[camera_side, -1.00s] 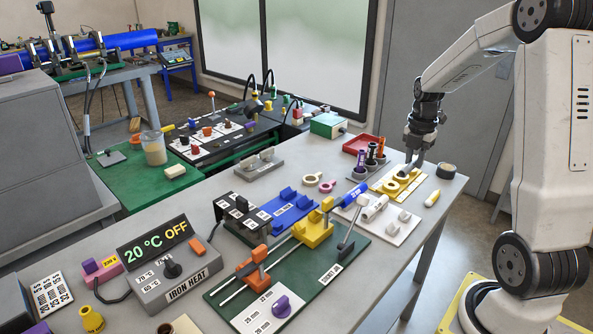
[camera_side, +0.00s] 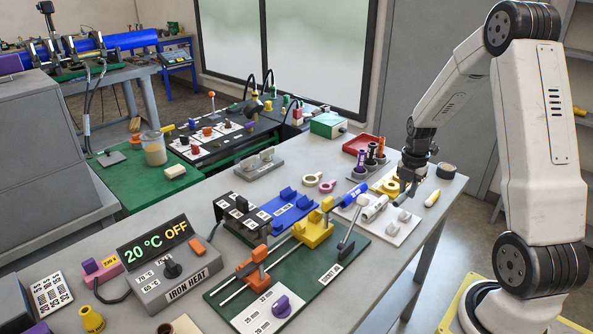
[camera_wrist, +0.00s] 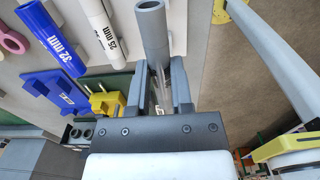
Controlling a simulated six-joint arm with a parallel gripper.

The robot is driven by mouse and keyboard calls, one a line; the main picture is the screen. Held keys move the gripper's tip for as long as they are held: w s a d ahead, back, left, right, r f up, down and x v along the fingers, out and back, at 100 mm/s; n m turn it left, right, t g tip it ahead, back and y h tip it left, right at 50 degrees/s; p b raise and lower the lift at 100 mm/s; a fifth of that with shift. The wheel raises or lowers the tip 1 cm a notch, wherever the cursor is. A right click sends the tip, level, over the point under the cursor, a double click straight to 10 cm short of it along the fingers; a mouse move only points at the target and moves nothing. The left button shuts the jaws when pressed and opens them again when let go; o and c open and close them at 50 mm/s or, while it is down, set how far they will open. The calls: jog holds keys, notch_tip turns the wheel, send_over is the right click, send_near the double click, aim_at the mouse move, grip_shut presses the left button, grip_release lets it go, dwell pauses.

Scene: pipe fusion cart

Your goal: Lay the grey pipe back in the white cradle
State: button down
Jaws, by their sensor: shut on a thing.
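My gripper (camera_side: 404,197) is over the far side of the white cradle plate (camera_side: 389,238), at the right end of the table. In the wrist view my gripper (camera_wrist: 158,85) is shut on the grey pipe (camera_wrist: 152,22), which points away between the fingers. In the side view I cannot make the pipe out clearly. The white cradle carries small pale blocks, with an empty pair (camera_side: 401,220) at its right. The white 25 mm pipe (camera_side: 375,208) lies on its left part. I cannot tell whether the grey pipe touches the cradle.
The blue 32 mm pipe (camera_wrist: 52,38) lies left of the white pipe. A yellow plate (camera_side: 381,184) is behind the cradle. A small yellow object (camera_side: 432,199) and a dark roll (camera_side: 446,170) stand to its right. The green clamp board (camera_side: 300,290) is in front.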

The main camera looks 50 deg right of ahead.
aim_at(399, 224)
jog(key=shift+f, duration=0.15)
jog(key=shift+f, duration=4.15)
jog(key=shift+f, duration=0.2)
jog(key=shift+c, duration=2.2)
grip_release()
jog(key=shift+r, duration=0.2)
jog(key=shift+r, duration=3.7)
